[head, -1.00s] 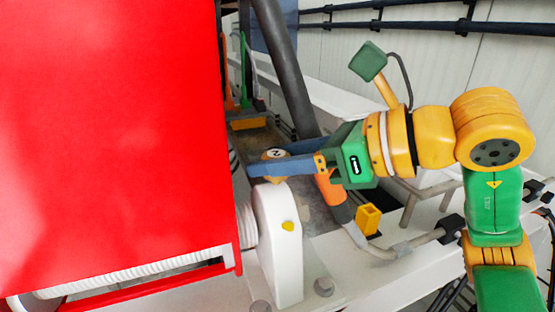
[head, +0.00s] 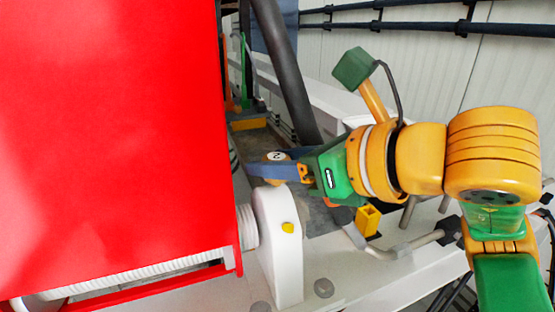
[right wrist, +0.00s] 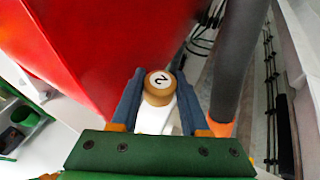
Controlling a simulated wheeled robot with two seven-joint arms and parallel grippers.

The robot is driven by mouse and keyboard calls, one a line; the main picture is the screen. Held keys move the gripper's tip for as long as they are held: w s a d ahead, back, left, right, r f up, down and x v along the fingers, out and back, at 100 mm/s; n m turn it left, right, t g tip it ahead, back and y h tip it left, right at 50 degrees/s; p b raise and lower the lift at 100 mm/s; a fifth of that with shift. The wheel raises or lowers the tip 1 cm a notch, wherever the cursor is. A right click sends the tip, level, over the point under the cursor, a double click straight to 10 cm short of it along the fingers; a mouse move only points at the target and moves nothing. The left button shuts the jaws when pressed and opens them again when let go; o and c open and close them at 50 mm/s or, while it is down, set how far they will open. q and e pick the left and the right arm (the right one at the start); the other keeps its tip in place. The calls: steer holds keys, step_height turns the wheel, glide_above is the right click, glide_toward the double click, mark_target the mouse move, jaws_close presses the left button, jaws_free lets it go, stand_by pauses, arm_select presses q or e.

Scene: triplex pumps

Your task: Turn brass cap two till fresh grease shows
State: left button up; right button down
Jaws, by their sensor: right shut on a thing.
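Brass cap two (head: 276,156) is a small round cap with a white top face marked 2. It sits behind the top of a white rounded housing (head: 276,240) in the head view. My right gripper (head: 266,164) is shut on it, with a blue-grey finger on each side. The cap also shows between the fingertips in the right wrist view (right wrist: 159,86), its brass side visible and the 2 turned sideways. The foot of the cap is hidden in the head view by the lower finger. My left gripper is not in view.
A large red guard (head: 110,130) stands close on the left of the gripper. A dark slanted pipe (head: 285,75) rises just behind it, with an orange collar (right wrist: 220,127) near the right finger. A yellow block (head: 368,219) and grey pipework lie to the right.

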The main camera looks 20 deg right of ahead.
steer(key=c, duration=0.7)
jaws_free()
steer(key=shift+w, duration=0.1)
steer(key=b+v, duration=0.1)
steer(key=v, duration=0.6)
